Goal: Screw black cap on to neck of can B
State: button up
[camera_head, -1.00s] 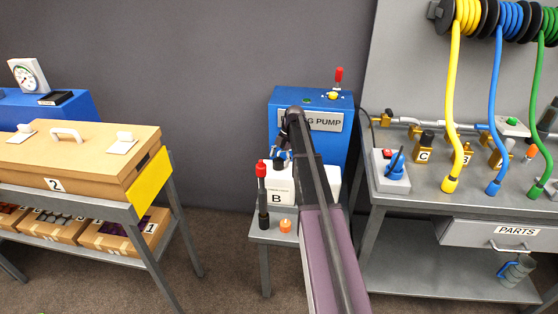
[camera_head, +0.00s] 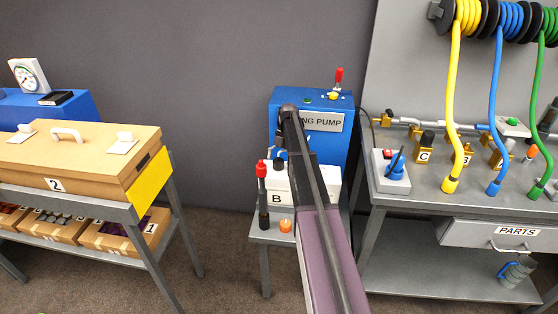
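Can B (camera_head: 276,198) is a white can with a "B" label. It stands on a small grey stand in front of the blue pump. A small black piece, perhaps the black cap (camera_head: 279,163), shows at the top of the can by its neck. I cannot tell whether it sits on the neck or is held. My gripper (camera_head: 281,153) is mostly hidden behind my own arm, just above the can top. Its fingers are too small and covered to show whether they are open or shut.
A black tool with a red top (camera_head: 262,195) and an orange cap (camera_head: 285,226) stand on the stand (camera_head: 270,238) beside can B. The blue pump (camera_head: 330,150) is close behind. A grey bench (camera_head: 450,199) with hoses is at right; a wooden case (camera_head: 75,160) is at left.

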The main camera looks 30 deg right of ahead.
jog(key=c, duration=1.2)
jog(key=shift+s+m+t+y, duration=0.15)
jog(key=shift+m+t, duration=0.3)
jog(key=shift+m, duration=0.85)
jog(key=shift+m+t+y, duration=0.25)
jog(key=shift+m+t, duration=0.2)
jog(key=shift+m, duration=0.85)
jog(key=shift+s, duration=0.1)
jog(key=m+t, duration=0.1)
jog(key=m, duration=0.2)
jog(key=shift+s, duration=0.1)
jog(key=shift+m+t, duration=0.5)
jog(key=shift+m, duration=0.6)
